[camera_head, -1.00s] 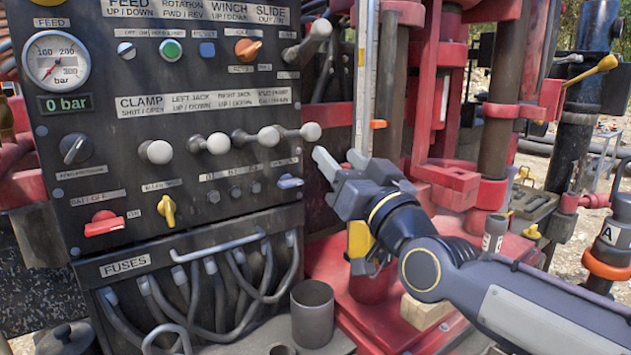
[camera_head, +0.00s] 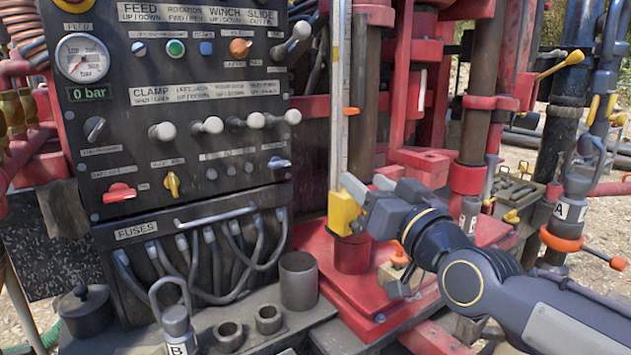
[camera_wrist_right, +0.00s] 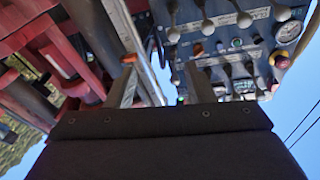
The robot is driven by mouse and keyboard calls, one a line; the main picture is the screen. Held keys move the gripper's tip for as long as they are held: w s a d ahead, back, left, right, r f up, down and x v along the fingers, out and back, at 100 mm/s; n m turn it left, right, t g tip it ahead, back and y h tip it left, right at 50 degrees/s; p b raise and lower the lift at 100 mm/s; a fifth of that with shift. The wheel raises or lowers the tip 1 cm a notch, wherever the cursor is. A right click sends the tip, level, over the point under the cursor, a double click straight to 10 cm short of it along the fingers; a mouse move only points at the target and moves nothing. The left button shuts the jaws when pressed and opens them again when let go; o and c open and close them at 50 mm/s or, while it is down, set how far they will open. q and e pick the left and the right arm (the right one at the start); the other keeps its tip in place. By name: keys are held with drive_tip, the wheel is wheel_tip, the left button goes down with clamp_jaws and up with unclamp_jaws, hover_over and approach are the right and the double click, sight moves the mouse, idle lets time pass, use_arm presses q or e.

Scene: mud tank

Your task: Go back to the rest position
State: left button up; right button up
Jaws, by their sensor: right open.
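My right gripper (camera_head: 368,184) reaches in from the lower right, in front of the red drill frame. Its two fingers are apart with nothing between them. In the right wrist view the same gripper (camera_wrist_right: 162,85) shows its two fingers spread, with the control panel (camera_wrist_right: 235,45) beyond them. In the head view the control panel (camera_head: 230,150) stands to the left of the gripper, apart from it. The row of round-knobbed clamp and jack levers (camera_head: 255,120) is up and left of the fingertips. My left gripper is not in view.
A yellow block (camera_head: 342,212) on the upright rail is close to the right fingertips. A grey cup (camera_head: 298,282) and metal rings (camera_head: 268,318) stand below the panel. A shackle marked A (camera_head: 577,182) is at the right, with an orange ring (camera_head: 562,238).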

drive_tip(key=s+d+f+m+g+h, duration=0.1)
drive_tip(key=s+d+f+g, duration=0.15)
drive_tip(key=f, duration=0.25)
drive_tip(key=s+d+f+g+h, duration=0.1)
drive_tip(key=s+d+f, duration=0.25)
drive_tip(key=f, duration=0.25)
drive_tip(key=s+d+f+m+g+h, duration=0.1)
drive_tip(key=s+d+f+g, duration=0.15)
drive_tip(key=f, duration=0.25)
drive_tip(key=s+d+f+m+g+h, duration=0.1)
drive_tip(key=s+d+f+g, duration=0.15)
drive_tip(key=s+f, duration=0.6)
drive_tip(key=s+d+f+m+g+h, duration=0.1)
drive_tip(key=s+d+f+g, duration=0.15)
drive_tip(key=s+f, duration=0.55)
wheel_tip(320, 180, up, 14)
drive_tip(key=s+a+g+p, duration=0.1)
drive_tip(key=p, duration=1.2)
drive_tip(key=shift+p, duration=0.4)
drive_tip(key=shift+o, duration=0.4)
